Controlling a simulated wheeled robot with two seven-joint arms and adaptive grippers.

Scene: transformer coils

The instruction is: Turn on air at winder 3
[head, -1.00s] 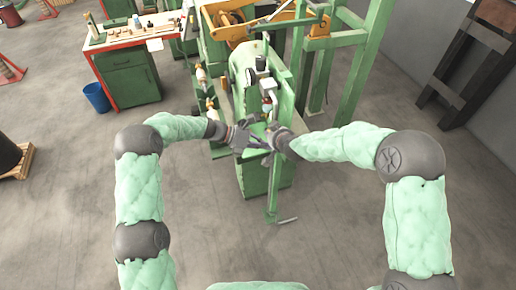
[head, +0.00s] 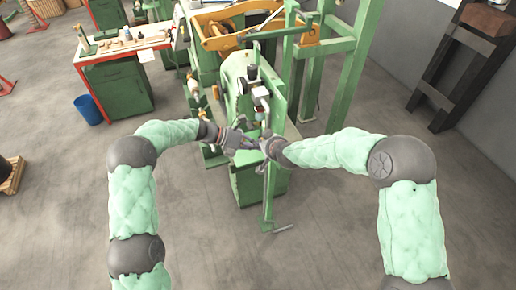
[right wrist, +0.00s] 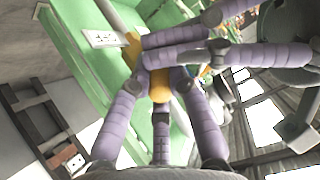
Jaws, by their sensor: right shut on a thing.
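The green winder (head: 238,85) stands in the middle of the head view, with a small grey-and-white fitting (head: 262,97) on its near side. I cannot read any number on it. My right gripper (head: 266,146) is at the near end of the winder. In the right wrist view its purple fingers (right wrist: 160,82) close around a small yellow-orange part (right wrist: 160,92), mostly hidden. My left gripper (head: 245,143) is right beside it. Its purple fingers (right wrist: 175,47) cross in front of the right fingertips in the right wrist view. Whether they hold anything is unclear.
A green upright post (head: 268,200) with a foot lever (head: 283,229) stands in front of the winder. A red-edged workbench (head: 125,45) and a blue bin (head: 88,110) are at the left. A dark rack (head: 460,65) is at the right wall. The near floor is clear.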

